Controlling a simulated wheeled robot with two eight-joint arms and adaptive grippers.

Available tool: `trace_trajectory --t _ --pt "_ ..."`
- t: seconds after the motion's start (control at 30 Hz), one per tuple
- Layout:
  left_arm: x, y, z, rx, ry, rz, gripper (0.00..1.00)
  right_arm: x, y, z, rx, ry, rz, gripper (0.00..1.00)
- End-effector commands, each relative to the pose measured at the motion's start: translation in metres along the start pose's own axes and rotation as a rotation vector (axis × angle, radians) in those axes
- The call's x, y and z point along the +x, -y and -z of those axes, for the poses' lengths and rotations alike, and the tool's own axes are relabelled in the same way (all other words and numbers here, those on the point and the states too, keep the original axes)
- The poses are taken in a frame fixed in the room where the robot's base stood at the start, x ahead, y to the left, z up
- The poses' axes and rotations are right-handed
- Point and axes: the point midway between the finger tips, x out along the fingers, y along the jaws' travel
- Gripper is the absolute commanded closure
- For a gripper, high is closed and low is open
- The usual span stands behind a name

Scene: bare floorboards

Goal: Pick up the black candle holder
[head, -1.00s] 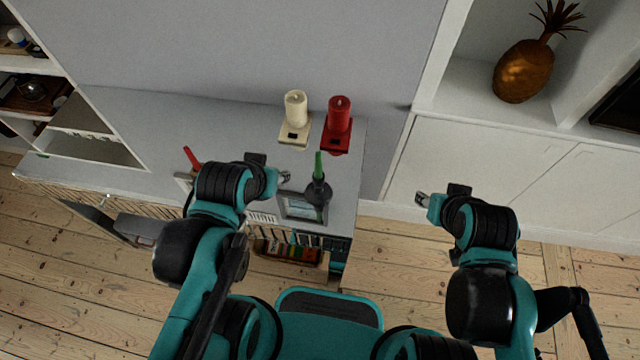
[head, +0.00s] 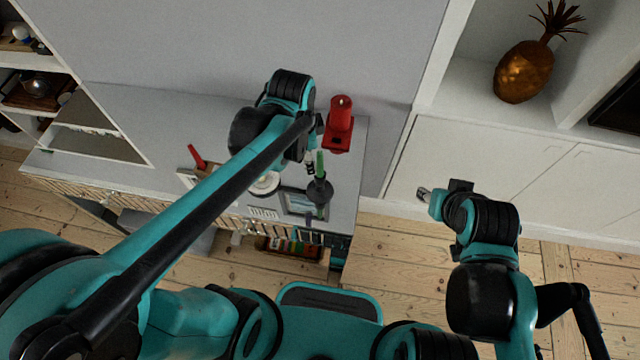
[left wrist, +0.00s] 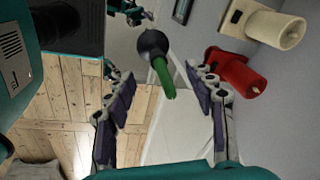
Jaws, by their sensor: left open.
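The black candle holder (head: 319,192) has a round dark body and carries a green candle (head: 320,162). It stands near the right end of the grey-topped cabinet. In the left wrist view the holder (left wrist: 152,43) lies beyond the fingers, with the green candle (left wrist: 164,80) pointing toward the camera between them. My left gripper (left wrist: 163,80) is open and empty, its fingers either side of the candle's line; contact is not visible. In the head view my left arm partly hides this gripper. My right gripper (head: 424,194) is far to the right, away from the holder; its finger gap is unclear.
A red candle on a red holder (head: 339,125) stands close behind the black one. A cream candle (left wrist: 275,27) stands beyond it in the left wrist view. A picture frame (head: 298,203) is beside the black holder. A white cupboard (head: 480,170) is at right.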

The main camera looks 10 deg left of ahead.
Motion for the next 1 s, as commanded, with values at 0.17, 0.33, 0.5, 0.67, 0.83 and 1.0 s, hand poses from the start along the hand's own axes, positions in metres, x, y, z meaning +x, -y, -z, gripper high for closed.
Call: trace_trajectory --t 0.17,0.33,0.5,0.67,0.83,1.0 --pt "0.022 0.005 0.025 0.304 0.051 -0.11 0.45 -0.005 0.0 0.004 0.0 0.0 0.0 0.6" --pt "0.035 0.004 0.033 0.433 0.064 -0.16 0.45 -0.006 0.0 0.004 0.0 0.0 0.0 0.6" --pt "0.054 0.002 0.031 0.448 0.065 -0.166 0.45 0.0 0.0 0.0 0.0 0.0 0.0 0.6" --pt "0.068 0.0 0.03 0.446 0.065 -0.165 0.45 0.005 0.0 -0.004 0.0 0.0 0.0 0.6" --pt "0.093 -0.001 0.028 0.445 0.065 -0.164 0.45 0.016 0.0 -0.011 0.0 0.0 0.0 0.6" --pt "0.112 -0.004 0.026 0.445 0.065 -0.164 0.45 0.022 0.0 -0.015 0.0 0.0 0.0 0.6"
